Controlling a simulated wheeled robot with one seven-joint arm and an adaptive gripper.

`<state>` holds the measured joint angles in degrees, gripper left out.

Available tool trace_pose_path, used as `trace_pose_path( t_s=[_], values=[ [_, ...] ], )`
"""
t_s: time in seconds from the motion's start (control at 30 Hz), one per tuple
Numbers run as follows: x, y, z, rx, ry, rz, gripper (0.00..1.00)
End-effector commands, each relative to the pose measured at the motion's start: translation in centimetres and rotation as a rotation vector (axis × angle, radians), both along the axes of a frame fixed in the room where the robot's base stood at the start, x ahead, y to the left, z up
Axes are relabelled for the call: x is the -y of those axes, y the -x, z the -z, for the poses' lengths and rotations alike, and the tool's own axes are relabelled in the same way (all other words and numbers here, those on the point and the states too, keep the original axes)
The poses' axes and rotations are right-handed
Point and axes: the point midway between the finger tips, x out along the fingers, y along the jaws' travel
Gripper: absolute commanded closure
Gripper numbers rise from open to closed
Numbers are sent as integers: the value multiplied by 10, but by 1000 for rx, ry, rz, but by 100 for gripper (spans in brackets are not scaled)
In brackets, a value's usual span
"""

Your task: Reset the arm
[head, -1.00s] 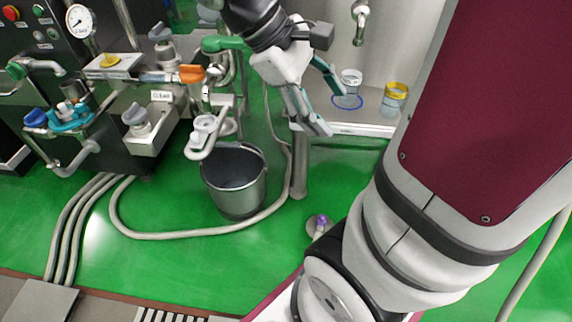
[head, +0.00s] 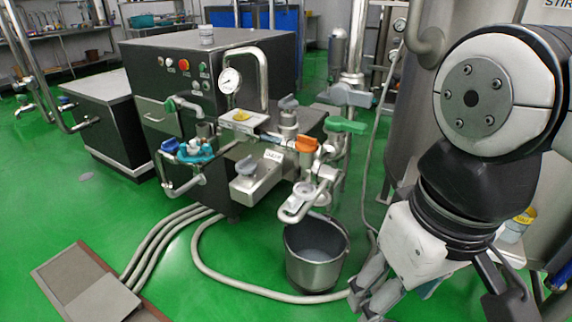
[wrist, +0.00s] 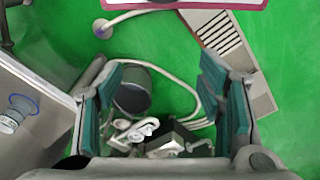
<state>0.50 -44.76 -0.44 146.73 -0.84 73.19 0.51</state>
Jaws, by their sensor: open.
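My gripper (head: 372,292) hangs low at the right of the head view, in front of and to the right of the steel bucket (head: 316,262). Its fingers point downward, and part of it is cut off by the lower edge. In the wrist view my gripper (wrist: 162,78) has its teal-padded fingers wide apart with nothing held between them. The bucket (wrist: 132,98) shows well beyond the fingers there, with the green floor around it.
The dark machine (head: 150,60) with a gauge (head: 230,79), valves and an orange handle (head: 306,144) stands left of the bucket. Hoses (head: 170,240) run over the floor. A yellow-rimmed container (head: 516,226) is partly hidden behind my arm.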

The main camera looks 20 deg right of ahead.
Motion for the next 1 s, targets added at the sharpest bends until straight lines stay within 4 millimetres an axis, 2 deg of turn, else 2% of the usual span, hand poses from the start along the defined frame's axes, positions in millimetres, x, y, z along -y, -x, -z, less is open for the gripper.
trace_pose_path(
  t_s=[0.37,0.4,0.77,1.0],
  values=[
    [0,0,0,-1,1,-1,39],
    [0,0,-11,7,1,-1,39],
    [0,-5,-74,100,1,-8,39],
    [-1,-3,-138,191,1,-15,39]
  ],
)
